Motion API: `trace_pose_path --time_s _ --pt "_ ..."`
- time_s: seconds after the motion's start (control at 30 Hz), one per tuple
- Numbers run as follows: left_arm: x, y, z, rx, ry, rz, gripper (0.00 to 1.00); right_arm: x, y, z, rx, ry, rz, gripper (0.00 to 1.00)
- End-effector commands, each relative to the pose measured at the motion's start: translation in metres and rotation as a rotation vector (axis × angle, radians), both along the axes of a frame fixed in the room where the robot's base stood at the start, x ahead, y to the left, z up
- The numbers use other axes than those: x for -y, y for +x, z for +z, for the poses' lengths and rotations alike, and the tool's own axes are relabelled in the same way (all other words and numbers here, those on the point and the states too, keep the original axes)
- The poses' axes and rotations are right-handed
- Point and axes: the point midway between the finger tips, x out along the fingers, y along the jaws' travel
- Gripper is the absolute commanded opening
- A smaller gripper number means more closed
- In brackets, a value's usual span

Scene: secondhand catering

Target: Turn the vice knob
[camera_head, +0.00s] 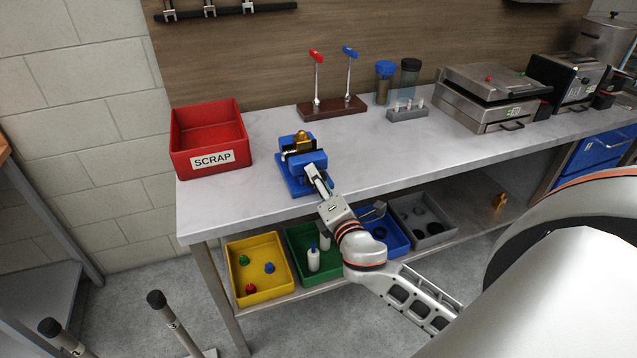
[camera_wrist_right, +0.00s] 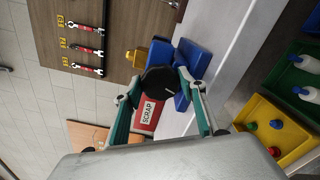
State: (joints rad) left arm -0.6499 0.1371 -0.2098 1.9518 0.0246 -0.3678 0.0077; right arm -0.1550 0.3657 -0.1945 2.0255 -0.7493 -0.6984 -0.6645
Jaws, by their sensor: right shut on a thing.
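The blue vice (camera_head: 297,176) stands near the front edge of the metal worktop, with a brass-coloured piece (camera_head: 302,137) at its top. In the right wrist view the vice's black round knob (camera_wrist_right: 160,92) lies between the fingers of my right gripper (camera_wrist_right: 158,80). The blue vice body (camera_wrist_right: 190,60) and the brass piece (camera_wrist_right: 133,58) show behind it. My right gripper (camera_head: 313,172) is shut on the knob at the front of the vice. The gripper and arm hide the knob in the head view. My left gripper is not in view.
A red SCRAP bin (camera_head: 208,160) stands left of the vice. Behind it is a wooden block (camera_head: 332,108) with red and blue levers. Grills (camera_head: 490,95) stand at right. Yellow (camera_head: 240,282), green, blue and grey trays sit on the lower shelf. The worktop right of the vice is clear.

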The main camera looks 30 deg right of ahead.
Motion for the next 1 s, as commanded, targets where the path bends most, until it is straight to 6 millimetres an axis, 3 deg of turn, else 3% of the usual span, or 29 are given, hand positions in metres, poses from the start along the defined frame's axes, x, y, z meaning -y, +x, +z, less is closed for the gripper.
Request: trace_pose_path --time_s 0.47,1.0 --pt "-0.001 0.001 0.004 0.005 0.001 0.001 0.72 -0.001 -0.002 -0.005 0.100 0.448 -0.002 0.19" --pt "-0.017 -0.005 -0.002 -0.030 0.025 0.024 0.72 -0.002 -0.002 -0.008 0.205 0.899 -0.004 0.19"
